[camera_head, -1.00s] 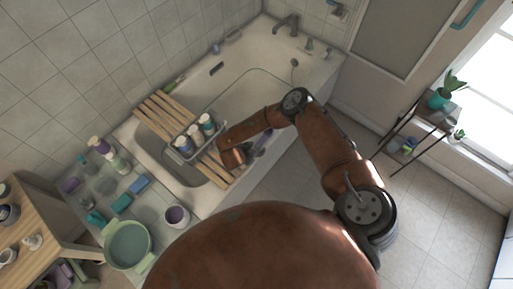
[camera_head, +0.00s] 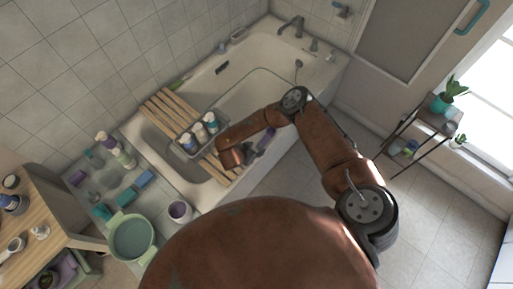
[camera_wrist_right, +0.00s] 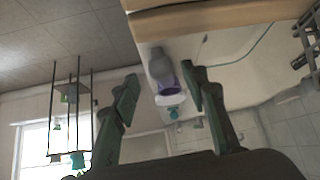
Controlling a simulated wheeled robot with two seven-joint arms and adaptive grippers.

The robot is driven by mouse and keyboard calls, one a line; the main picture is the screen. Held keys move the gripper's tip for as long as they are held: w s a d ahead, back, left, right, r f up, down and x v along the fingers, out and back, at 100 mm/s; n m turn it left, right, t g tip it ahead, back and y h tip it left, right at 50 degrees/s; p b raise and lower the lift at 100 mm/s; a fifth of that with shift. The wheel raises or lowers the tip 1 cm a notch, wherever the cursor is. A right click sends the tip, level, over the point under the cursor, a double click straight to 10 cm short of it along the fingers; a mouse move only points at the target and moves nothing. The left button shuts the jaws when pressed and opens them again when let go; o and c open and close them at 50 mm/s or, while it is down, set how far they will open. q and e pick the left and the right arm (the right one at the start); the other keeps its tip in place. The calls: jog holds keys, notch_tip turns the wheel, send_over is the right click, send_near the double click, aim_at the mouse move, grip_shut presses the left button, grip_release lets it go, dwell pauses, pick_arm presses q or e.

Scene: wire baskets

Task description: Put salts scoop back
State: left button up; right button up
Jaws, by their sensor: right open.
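My right gripper (camera_head: 250,152) is over the near end of the wooden slatted bath tray (camera_head: 168,108). In the right wrist view its two fingers (camera_wrist_right: 160,98) are spread apart. A grey and purple object (camera_wrist_right: 160,66) with a teal part shows between and beyond them. I cannot tell whether it is the scoop, nor whether the fingers touch it. In the head view a purple object (camera_head: 266,138) lies just right of the gripper, partly hidden by it. A white cup with purple contents (camera_head: 180,210) stands on the tiled ledge. My left gripper is not in view.
A wire basket of bottles (camera_head: 203,142) sits on the slatted tray beside my right arm. The ledge holds a green basin (camera_head: 131,238), blue blocks (camera_head: 138,184) and bottles (camera_head: 124,158). The bathtub (camera_head: 262,68) lies behind. Open floor (camera_head: 310,190) lies right of the tub.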

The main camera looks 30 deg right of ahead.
jog(key=shift+p+v, duration=0.85)
jog(key=shift+v, duration=0.7)
jog(key=v, duration=1.2)
